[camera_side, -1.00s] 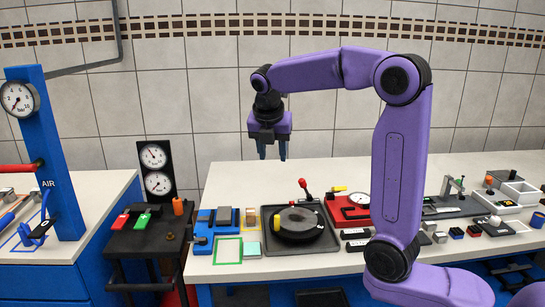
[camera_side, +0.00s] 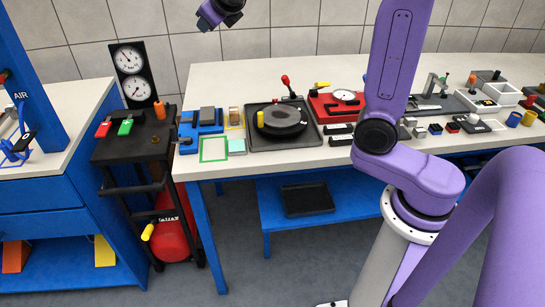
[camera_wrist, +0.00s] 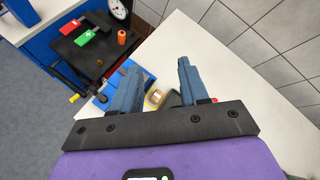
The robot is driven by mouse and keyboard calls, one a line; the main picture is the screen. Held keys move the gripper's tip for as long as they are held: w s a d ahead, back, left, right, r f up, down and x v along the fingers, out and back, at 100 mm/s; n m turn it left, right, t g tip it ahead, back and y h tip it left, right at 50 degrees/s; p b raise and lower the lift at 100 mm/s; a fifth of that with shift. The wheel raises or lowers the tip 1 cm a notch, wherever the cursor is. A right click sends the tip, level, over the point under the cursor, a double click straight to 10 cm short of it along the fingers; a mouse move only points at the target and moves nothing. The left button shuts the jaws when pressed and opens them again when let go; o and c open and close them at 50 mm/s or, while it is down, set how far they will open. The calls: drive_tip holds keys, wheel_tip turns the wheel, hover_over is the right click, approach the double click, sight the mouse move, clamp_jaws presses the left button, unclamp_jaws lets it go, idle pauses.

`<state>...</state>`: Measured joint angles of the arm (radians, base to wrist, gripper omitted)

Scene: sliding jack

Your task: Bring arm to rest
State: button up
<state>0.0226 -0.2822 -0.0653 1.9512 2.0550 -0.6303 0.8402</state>
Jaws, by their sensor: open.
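My gripper (camera_wrist: 157,88) shows in the wrist view with its two blue-grey fingers apart and nothing between them. It hangs in the air above the back left of the white-topped table (camera_side: 215,80). The fingers touch nothing that I can see. In the wrist view they hide part of the blue fixture and of the items beside it.
A blue fixture (camera_side: 208,122), a round black turntable in a tray (camera_side: 258,137) and a red plate with a dial (camera_side: 322,106) stand on the table. A black cart (camera_side: 122,152) with two gauges (camera_side: 131,73) stands left. The table's back left is clear.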

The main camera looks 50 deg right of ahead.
drive_tip(key=s+a+n+t+y, duration=0.25)
drive_tip(key=a+n+y, duration=0.55)
drive_tip(key=a+n, duration=0.5)
drive_tip(key=s+a+f+n+g+y, duration=0.2)
drive_tip(key=s+a+n+g+y, duration=0.15)
drive_tip(key=s+n, duration=0.3)
drive_tip(key=s+a+f+n+g+y, duration=0.2)
drive_tip(key=s+a+f+n, duration=0.15)
drive_tip(key=s+n, duration=0.35)
drive_tip(key=s+d+f+n+g+h, duration=0.1)
drive_tip(key=s+d+f+n+g, duration=0.2)
drive_tip(key=s+n, duration=0.4)
drive_tip(key=s+f+n+g+h, duration=0.2)
drive_tip(key=s+f+n+g, duration=0.25)
drive_tip(key=s, duration=0.35)
drive_tip(key=s+d+f+n+h, duration=0.2)
drive_tip(key=s+d+n, duration=0.2)
drive_tip(key=d, duration=0.2)
drive_tip(key=s+d+f+n+h, duration=0.3)
drive_tip(key=s+d+n, duration=0.1)
drive_tip(key=d+n, duration=0.1)
drive_tip(key=shift+d+h, duration=0.35)
drive_tip(key=shift+d, duration=0.1)
